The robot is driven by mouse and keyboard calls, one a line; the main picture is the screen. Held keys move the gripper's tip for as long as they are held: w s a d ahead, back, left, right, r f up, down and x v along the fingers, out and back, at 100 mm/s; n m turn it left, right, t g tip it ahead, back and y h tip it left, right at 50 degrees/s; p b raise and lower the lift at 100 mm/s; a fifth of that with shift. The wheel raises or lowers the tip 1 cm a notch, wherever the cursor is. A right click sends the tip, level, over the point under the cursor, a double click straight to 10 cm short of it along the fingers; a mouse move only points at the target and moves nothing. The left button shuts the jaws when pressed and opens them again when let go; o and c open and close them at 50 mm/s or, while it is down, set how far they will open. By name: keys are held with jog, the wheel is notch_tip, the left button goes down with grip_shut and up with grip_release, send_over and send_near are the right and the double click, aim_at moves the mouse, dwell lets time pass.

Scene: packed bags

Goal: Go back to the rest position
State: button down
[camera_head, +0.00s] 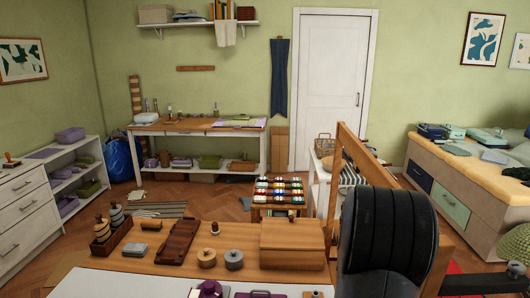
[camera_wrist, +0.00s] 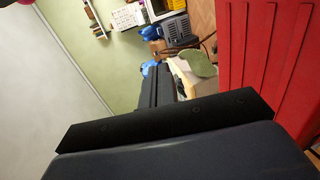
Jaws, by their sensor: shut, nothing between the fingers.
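My gripper (camera_wrist: 163,76) shows in the wrist view as two dark fingers side by side, beyond a black bar and a grey-blue housing. The fingers are together and nothing shows between them. They point out over the room, and I see no object touching them. The head view does not clearly show my gripper.
In the head view, a wooden worktop (camera_head: 262,238) carries a wooden box (camera_head: 292,246) and small jars. A large black ribbed shape (camera_head: 385,240) blocks the lower right. In the wrist view, a red ribbed surface (camera_wrist: 272,65) stands close at right. Floor shows beyond the worktop.

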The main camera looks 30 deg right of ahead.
jog(key=s+d+b, duration=0.3)
jog(key=d, duration=0.1)
jog(key=w+a+f+h, duration=0.1)
jog(key=w+a, duration=0.4)
jog(key=a, duration=0.4)
jog(key=w+a+f+g+h, duration=0.1)
jog(key=w+a, duration=0.5)
jog(key=a, duration=0.4)
jog(key=w+a+f, duration=0.1)
jog(key=w+a, duration=0.5)
jog(key=a, duration=0.4)
jog(key=shift+a+f+g+h, duration=0.15)
jog(key=shift+a+g+h, duration=0.15)
jog(key=shift+h, duration=0.1)
dwell(0.5)
